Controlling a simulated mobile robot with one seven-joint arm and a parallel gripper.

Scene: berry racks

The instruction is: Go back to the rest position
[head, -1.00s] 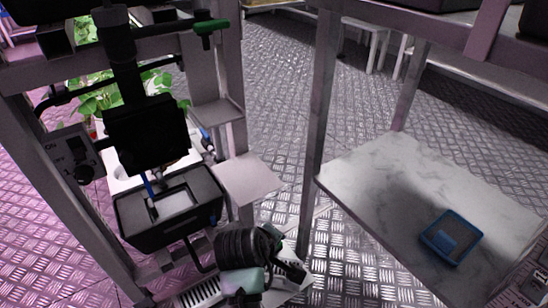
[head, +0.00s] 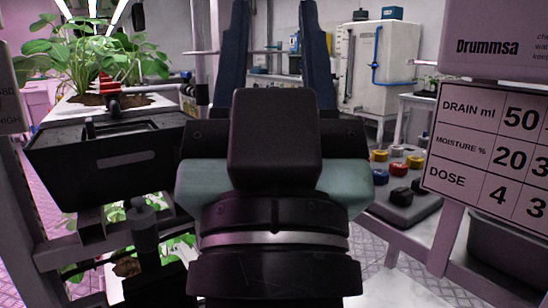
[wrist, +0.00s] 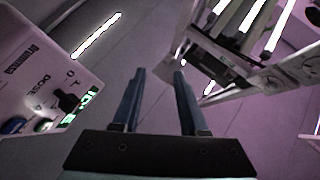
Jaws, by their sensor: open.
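My gripper (head: 275,50) is raised in the middle of the head view, with its two dark blue fingers pointing up and apart. Nothing is between them. The wrist view also shows my gripper (wrist: 157,100) open and empty, facing the ceiling. My wrist hides part of the middle of the head view.
A black bin (head: 108,165) is on the left near green plants (head: 90,55). A control box with coloured buttons (head: 402,180) and a sign with numbers (head: 490,145) are on the right. A white cabinet (head: 385,65) stands behind. The wrist view shows a dosing box (wrist: 40,75).

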